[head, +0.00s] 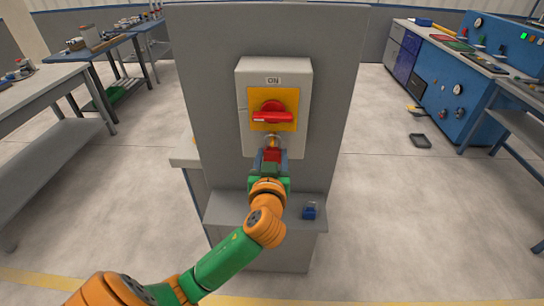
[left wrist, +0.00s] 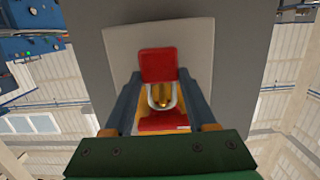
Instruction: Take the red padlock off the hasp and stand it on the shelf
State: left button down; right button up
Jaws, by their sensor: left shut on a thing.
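The red padlock (head: 271,155) is at the hasp (head: 273,139), below the red handle (head: 272,115) of the grey switch box. My left gripper (head: 270,157) is shut on the padlock's body. In the left wrist view the padlock (left wrist: 158,66) sits between both fingers (left wrist: 160,75), and its silver shackle shows beside the brass hasp (left wrist: 162,97). I cannot tell whether the shackle is still through it. The grey shelf (head: 234,210) juts from the panel, below and partly behind my left arm. My right gripper is not in view.
A blue padlock (head: 310,213) stands on the shelf's right part. The grey panel (head: 220,80) rises behind the switch box (head: 246,80). Workbenches (head: 60,85) stand at the left, and a blue console (head: 450,85) at the right. The floor around the panel is mostly clear.

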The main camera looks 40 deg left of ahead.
pick_arm(q)
jog(key=f+p+v, duration=0.2)
jog(key=v, duration=1.4)
jog(key=shift+s+f, duration=0.25)
jog(key=shift+f, duration=0.05)
jog(key=shift+d+f, duration=0.15)
